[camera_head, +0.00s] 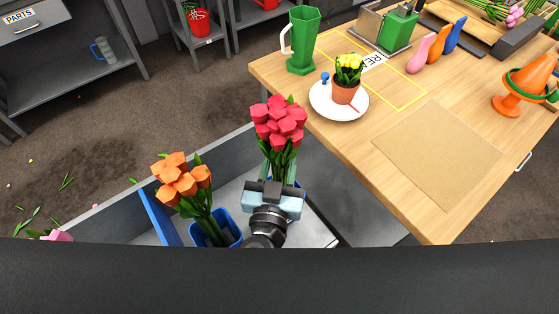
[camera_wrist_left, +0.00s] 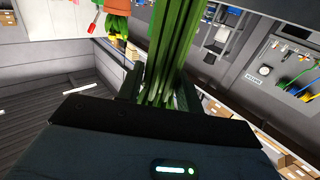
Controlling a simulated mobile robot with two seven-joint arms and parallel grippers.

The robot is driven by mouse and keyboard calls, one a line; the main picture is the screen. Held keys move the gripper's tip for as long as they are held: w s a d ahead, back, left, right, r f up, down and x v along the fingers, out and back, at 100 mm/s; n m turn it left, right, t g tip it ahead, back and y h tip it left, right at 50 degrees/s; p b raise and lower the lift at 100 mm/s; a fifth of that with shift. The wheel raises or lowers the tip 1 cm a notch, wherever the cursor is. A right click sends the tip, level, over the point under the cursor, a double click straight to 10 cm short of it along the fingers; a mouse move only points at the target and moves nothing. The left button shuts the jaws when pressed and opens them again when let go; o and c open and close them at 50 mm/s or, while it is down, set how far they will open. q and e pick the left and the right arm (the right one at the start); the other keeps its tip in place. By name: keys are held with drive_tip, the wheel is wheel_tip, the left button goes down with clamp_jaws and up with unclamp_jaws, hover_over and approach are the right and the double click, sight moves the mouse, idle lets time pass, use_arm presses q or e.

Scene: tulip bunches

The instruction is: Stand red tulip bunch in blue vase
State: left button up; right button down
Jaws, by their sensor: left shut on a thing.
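The red tulip bunch (camera_head: 279,122) stands roughly upright in the head view, blooms up, above a grey bin. My left gripper (camera_head: 274,187) is shut on its green stems just below the blooms. In the left wrist view the stems (camera_wrist_left: 175,45) run between the fingers of my left gripper (camera_wrist_left: 160,92). A bit of blue (camera_head: 298,184) shows behind the gripper; the gripper hides most of it, so I cannot tell whether it is a vase or whether the stems are in it. My right gripper is not in view.
An orange tulip bunch (camera_head: 183,182) stands in a blue container (camera_head: 228,231) left of my gripper, near a blue panel (camera_head: 160,217). The wooden table (camera_head: 335,150) at right holds a green pitcher (camera_head: 302,45), a potted plant on a white plate (camera_head: 322,106) and a bare tan mat (camera_head: 437,150).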

use_arm(q)
drive_tip(key=shift+f, duration=0.55)
drive_tip(key=o, duration=1.9)
drive_tip(key=shift+s+a, duration=0.2)
drive_tip(key=shift+s, duration=1.1)
drive_tip(key=shift+s+a, duration=0.2)
drive_tip(key=shift+s, duration=1.05)
drive_tip(key=shift+s+a, duration=0.2)
drive_tip(key=shift+s, duration=1.1)
